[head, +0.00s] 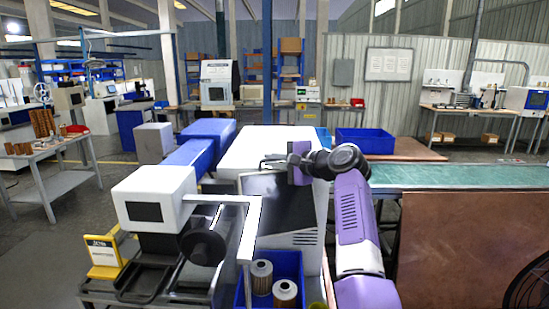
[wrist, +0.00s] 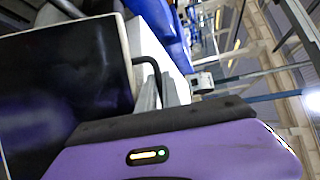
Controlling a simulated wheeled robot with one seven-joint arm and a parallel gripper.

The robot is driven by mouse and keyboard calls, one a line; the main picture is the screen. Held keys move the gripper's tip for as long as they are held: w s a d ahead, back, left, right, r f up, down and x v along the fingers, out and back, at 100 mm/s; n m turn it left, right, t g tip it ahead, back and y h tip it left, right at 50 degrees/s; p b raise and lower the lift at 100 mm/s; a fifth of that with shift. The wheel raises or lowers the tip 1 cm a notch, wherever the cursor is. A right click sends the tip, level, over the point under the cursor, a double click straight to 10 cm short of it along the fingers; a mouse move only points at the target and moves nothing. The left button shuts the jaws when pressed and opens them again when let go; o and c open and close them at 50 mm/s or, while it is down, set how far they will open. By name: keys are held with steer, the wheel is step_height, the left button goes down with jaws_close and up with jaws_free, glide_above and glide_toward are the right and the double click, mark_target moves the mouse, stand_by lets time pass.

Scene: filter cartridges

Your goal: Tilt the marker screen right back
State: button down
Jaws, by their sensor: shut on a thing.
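The marker screen (head: 282,207) is a dark panel on the front of a white cabinet, in the middle of the head view. In the wrist view the screen (wrist: 75,75) fills the left side, dark inside a pale frame. A thin black bent handle (wrist: 150,63) stands out from its edge. My gripper (head: 268,163) is at the screen's top edge, coming from the right. In the wrist view its fingers (wrist: 168,92) are shut on the handle. The exact contact is partly hidden by my gripper's body.
A blue bin (head: 240,298) with filter cartridges (head: 262,277) stands below the screen. A white-headed machine (head: 155,198) with a pale bracket is close on the left. A green-topped bench (head: 450,177) and a brown panel (head: 470,245) lie to the right.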

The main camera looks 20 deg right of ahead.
steer(key=shift+d+f, duration=0.1)
steer(key=c, duration=1.8)
jaws_free()
steer(key=b+v, duration=0.1)
steer(key=v, duration=0.5)
steer(key=shift+s+d+b, duration=0.2)
steer(key=shift+s+b, duration=0.1)
steer(key=shift+b, duration=0.05)
steer(key=shift+s+d+r, duration=0.2)
steer(key=shift+s+r, duration=0.05)
steer(key=shift+s, duration=0.15)
